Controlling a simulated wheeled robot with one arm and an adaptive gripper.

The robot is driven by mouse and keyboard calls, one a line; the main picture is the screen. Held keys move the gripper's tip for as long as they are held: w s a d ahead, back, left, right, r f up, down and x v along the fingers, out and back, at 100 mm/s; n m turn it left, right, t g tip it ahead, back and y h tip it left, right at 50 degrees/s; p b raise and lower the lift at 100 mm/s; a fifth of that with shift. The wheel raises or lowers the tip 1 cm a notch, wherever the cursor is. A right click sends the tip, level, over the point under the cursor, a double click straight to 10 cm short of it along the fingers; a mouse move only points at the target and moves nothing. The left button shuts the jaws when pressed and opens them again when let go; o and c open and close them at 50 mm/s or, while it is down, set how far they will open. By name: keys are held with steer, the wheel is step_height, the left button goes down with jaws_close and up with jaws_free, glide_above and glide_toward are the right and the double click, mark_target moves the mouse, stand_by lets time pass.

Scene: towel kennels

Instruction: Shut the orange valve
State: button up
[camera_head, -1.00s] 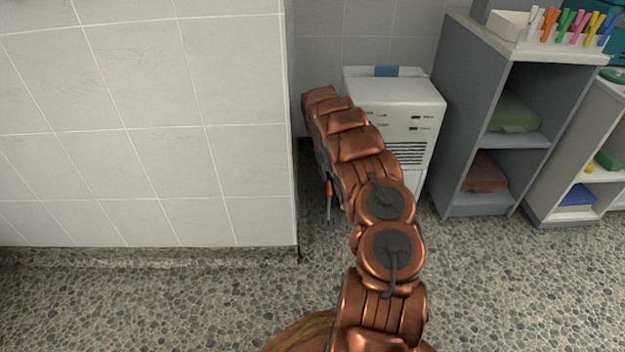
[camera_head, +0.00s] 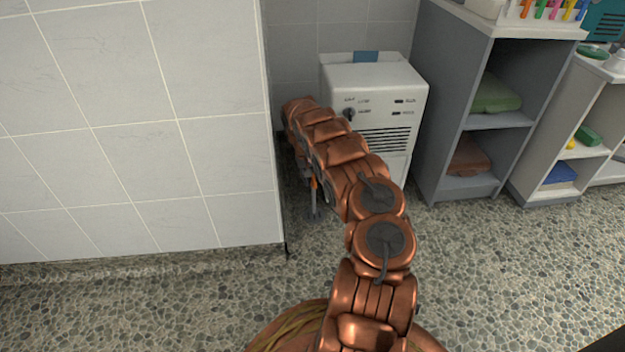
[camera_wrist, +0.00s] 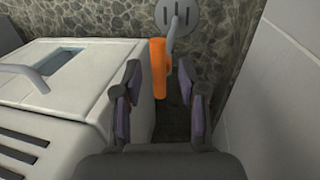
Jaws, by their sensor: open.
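The orange valve (camera_wrist: 158,68) shows in the wrist view as an upright orange bar beside a grey bent pipe (camera_wrist: 171,38). It stands just beyond my gripper (camera_wrist: 163,92), roughly in line with the gap between the fingers. My gripper is open, with its two dark fingers spread apart and nothing held. I cannot tell from this view how far the bar is from the fingertips. In the head view a small orange piece (camera_head: 314,183) shows beside my arm, near the wall corner. My arm hides most of that area and my gripper there.
A white machine (camera_head: 390,95) with a knob and vents stands close beside my arm. It also fills the left of the wrist view (camera_wrist: 65,110). A tiled wall (camera_head: 150,120) is on the left. Grey shelves (camera_head: 435,120) stand to the right. The pebbled floor (camera_head: 500,270) in front is clear.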

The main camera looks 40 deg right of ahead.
jaws_close()
stand_by(0.3)
